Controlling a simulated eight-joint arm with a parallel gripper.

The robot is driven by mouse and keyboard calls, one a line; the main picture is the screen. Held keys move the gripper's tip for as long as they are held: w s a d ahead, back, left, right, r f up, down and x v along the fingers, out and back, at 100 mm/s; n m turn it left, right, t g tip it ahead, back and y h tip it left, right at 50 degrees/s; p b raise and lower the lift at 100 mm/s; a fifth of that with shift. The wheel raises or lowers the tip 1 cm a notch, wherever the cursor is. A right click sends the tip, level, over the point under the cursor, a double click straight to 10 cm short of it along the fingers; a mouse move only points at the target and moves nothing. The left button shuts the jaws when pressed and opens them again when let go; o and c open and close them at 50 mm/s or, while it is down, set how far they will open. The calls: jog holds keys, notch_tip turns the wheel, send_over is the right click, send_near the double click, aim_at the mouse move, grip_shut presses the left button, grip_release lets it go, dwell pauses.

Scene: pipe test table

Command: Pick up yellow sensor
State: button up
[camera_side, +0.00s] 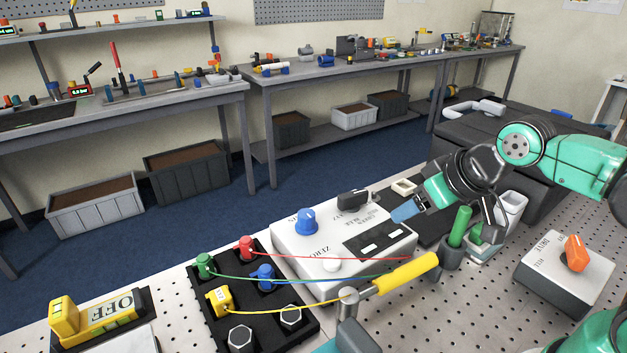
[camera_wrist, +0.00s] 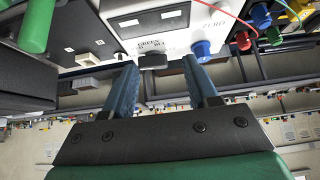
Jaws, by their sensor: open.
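A small yellow block (camera_side: 219,299) with a yellow wire sits on a black plate (camera_side: 290,335) in the side view, beside red, green and blue wired plugs. It looks like the yellow sensor.
The white control box (camera_side: 290,262) bears a blue knob (camera_side: 307,221) and a black knob (camera_side: 353,200). A yellow-handled lever (camera_side: 405,273) and a green upright rod (camera_side: 460,226) stand nearby. Coloured wires cross the box. An orange-knob box (camera_side: 565,275) is at right.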

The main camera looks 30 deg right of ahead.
jog(key=o, duration=0.4)
jog(key=w+a, duration=0.2)
jog(key=a, duration=0.2)
jog(key=w+a+f+h, duration=0.1)
jog(key=w+a, duration=0.2)
jog(key=a, duration=0.1)
jog(key=w+a+f+h, duration=0.1)
jog(key=w+a, duration=0.1)
jog(key=a, duration=0.2)
jog(key=shift+w+f+t, duration=0.15)
jog(key=shift+w+t, duration=0.15)
jog(key=m+t, duration=0.1)
jog(key=t, duration=0.1)
send_over(220, 295)
jog(key=s+d, duration=0.3)
jog(key=d, duration=0.1)
notch_tip(220, 295, down, 4)
jog(key=shift+d+r+h, duration=0.1)
jog(key=shift+r+h, duration=0.05)
jog(key=shift+h, duration=0.15)
jog(key=a+f, duration=0.1)
jog(key=s+a+f+t, duration=0.1)
jog(key=a, duration=0.1)
jog(key=s+a+f+m+t, duration=0.1)
jog(key=a, duration=0.1)
jog(key=shift+s+a, duration=0.1)
jog(key=shift+s, duration=0.15)
jog(key=shift+x, duration=2.75)
